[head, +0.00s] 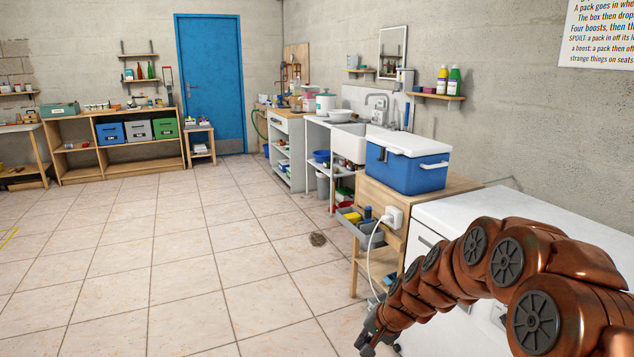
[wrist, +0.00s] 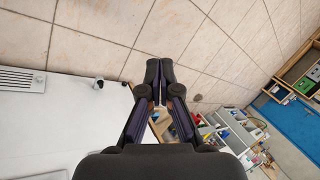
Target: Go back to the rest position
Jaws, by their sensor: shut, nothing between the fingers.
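My gripper (wrist: 160,72) shows in the wrist view with its two dark fingers together at the tips and nothing between them. It is over the tiled floor, beside the edge of a white surface. In the head view my gripper (head: 368,340) is low, at the end of my copper-coloured arm, partly cut off by the bottom edge. The arm reaches from the lower right across the front of a white worktop (head: 450,212).
A blue cooler with a white lid (head: 408,165) stands on a wooden table (head: 455,187) at the right. A white cable hangs from a socket (head: 393,217) on that table's side. The tiled floor (head: 150,265) at the left is clear up to the blue door (head: 210,85).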

